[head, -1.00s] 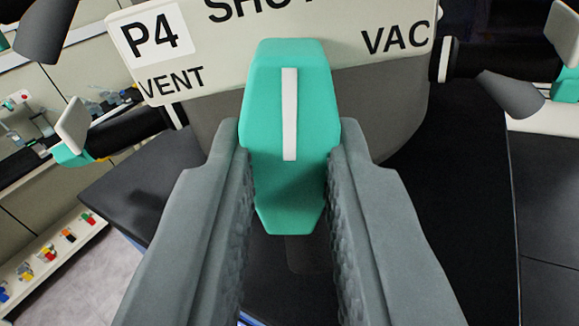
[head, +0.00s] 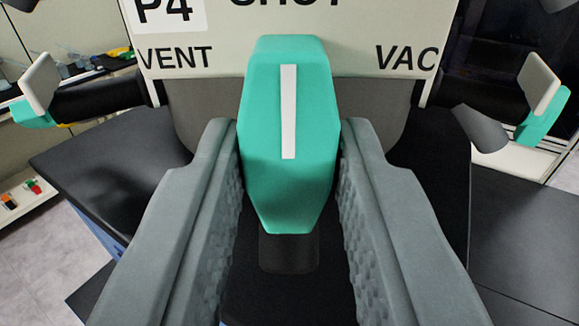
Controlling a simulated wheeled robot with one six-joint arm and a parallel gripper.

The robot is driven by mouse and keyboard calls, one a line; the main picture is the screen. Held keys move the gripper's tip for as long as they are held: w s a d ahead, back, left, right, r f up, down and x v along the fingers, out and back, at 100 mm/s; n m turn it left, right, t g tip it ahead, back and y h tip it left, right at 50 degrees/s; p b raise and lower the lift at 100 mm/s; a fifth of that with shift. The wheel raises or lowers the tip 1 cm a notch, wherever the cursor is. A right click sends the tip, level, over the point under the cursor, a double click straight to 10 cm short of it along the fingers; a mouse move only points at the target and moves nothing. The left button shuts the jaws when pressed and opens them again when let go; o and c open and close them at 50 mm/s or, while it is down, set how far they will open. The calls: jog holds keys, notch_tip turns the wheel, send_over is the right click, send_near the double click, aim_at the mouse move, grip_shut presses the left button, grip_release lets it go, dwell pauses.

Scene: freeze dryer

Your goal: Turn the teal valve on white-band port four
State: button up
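The teal valve handle (head: 287,190) with a white stripe (head: 288,112) stands in the middle of the head view. Its stripe points up toward the cut-off word SHUT, between VENT and VAC on the pale label plate (head: 290,50). The label P4 (head: 165,12) is at the plate's upper left. My gripper (head: 289,135) straddles the handle, one grey finger on each side. The fingers stand slightly wider than the handle, with narrow gaps along its lower sides. The top of the plate is out of frame.
A side port with a teal-and-white lever (head: 38,90) sticks out at left, another lever (head: 540,95) at right. A dark cone-shaped part (head: 480,128) is near the right one. A dark surface (head: 110,165) lies below, a shelf with small coloured items at far left.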

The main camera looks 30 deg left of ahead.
jog(key=shift+o, duration=1.1)
jog(key=v, duration=1.7)
jog(key=shift+s, duration=0.2)
jog(key=shift+d, duration=0.1)
jog(key=s+a+f+m+h, duration=0.2)
jog(key=s+f, duration=0.5)
jog(key=f, duration=0.4)
jog(key=s+a+f+m+t+h, duration=0.1)
jog(key=s+a+f+h, duration=0.3)
jog(key=s+f, duration=0.4)
jog(key=s+a+f+m+h, duration=0.3)
jog(key=s+f, duration=0.5)
jog(key=f, duration=0.7)
jog(key=shift+t, duration=0.4)
jog(key=shift+s, duration=0.1)
